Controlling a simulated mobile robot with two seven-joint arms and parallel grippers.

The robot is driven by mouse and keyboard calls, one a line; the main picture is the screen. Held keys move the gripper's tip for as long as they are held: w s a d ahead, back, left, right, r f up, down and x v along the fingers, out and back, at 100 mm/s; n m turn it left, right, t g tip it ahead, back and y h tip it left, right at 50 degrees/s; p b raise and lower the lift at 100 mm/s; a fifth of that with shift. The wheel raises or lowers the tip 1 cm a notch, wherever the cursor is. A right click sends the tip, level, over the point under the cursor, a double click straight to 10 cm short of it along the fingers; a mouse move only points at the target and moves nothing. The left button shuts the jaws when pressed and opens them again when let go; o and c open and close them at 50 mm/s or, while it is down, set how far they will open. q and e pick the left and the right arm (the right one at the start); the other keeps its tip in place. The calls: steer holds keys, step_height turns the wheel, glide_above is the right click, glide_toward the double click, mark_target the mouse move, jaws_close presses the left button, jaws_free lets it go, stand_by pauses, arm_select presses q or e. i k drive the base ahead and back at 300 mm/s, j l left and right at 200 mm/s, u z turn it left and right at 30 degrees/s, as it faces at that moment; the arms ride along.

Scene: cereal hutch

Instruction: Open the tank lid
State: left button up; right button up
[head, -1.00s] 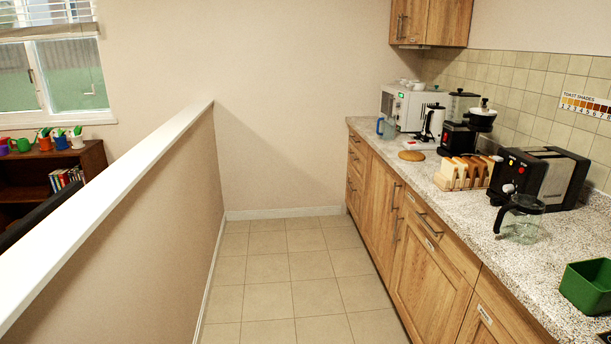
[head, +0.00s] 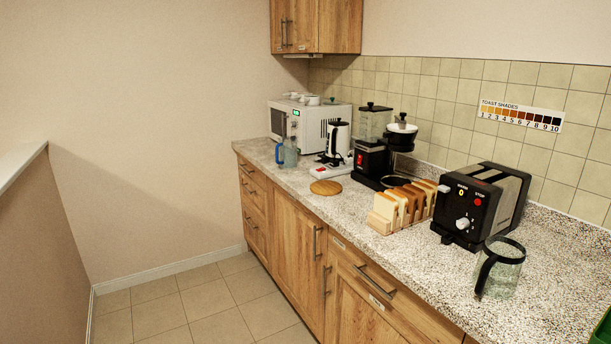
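A black coffee machine (head: 372,162) with a lit red switch stands on the counter against the tiled wall. A clear tank (head: 374,125) rises from its back left, topped by a black lid (head: 376,107) that looks shut. A black and white part (head: 402,136) with a knob sits on its right side. A glass jug (head: 505,272) with a black handle stands apart, near the front right of the counter. Neither of my grippers is in view.
Tiled floor (head: 200,305) lies clear left of the cabinets.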

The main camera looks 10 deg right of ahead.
mark_target(372, 108)
steer(key=i+j+z, duration=0.2)
steer(key=z, duration=0.15)
steer(key=i+j+z, duration=0.55)
steer(key=z, duration=0.2)
steer(key=i+j+z, duration=0.1)
steer(key=j+z, duration=0.25)
steer(key=j, duration=0.2)
steer(key=i+j+z, duration=0.1)
steer(key=j+z, duration=0.25)
